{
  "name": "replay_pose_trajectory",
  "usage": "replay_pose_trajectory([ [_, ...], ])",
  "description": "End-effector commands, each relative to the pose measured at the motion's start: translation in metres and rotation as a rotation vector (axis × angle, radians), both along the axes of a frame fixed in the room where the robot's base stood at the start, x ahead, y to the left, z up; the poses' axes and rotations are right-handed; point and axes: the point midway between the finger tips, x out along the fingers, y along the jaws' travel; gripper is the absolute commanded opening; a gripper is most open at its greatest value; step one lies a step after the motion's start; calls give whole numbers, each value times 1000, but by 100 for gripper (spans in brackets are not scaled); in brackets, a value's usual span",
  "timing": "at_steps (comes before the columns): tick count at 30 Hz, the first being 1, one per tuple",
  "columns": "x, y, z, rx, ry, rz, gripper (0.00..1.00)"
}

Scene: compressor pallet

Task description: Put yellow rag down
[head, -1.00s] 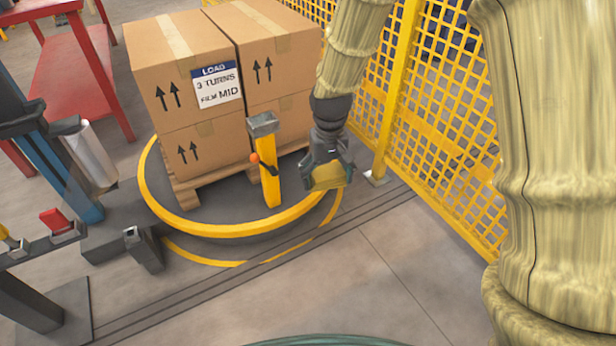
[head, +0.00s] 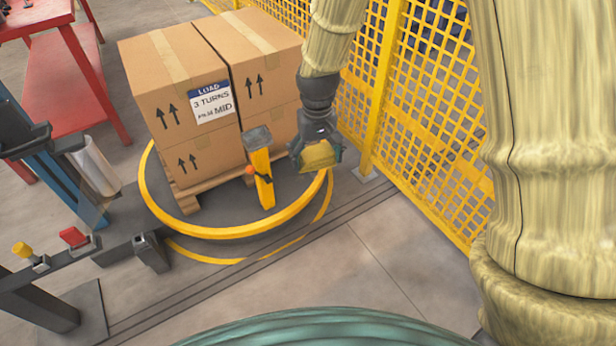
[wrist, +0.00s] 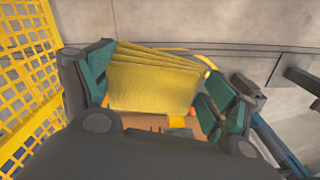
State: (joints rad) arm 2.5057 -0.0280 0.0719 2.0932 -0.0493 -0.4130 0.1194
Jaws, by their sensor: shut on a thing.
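The yellow rag (wrist: 152,82) is a folded stack of cloth between the teal-padded fingers of my gripper (wrist: 155,90) in the wrist view. In the head view my gripper (head: 318,158) is shut on the rag (head: 319,155), which hangs in the air to the right of the yellow post. The rag is apart from the boxes and the fence. The far side of the rag is hidden in the wrist view.
Stacked cardboard boxes (head: 187,100) stand on a pallet on the yellow-rimmed turntable (head: 228,233). A yellow post (head: 262,180) with a grey top stands before them. A yellow mesh fence (head: 430,120) is at the right. A red table (head: 75,85) is at the left. Floor in front is clear.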

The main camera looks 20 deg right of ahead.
Motion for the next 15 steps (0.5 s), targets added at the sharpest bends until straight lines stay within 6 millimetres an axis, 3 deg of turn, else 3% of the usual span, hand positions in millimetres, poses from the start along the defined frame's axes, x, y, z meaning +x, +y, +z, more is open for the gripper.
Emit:
replay_pose_trajectory([
  [15,-1,0,6,0,0,-1,65],
])
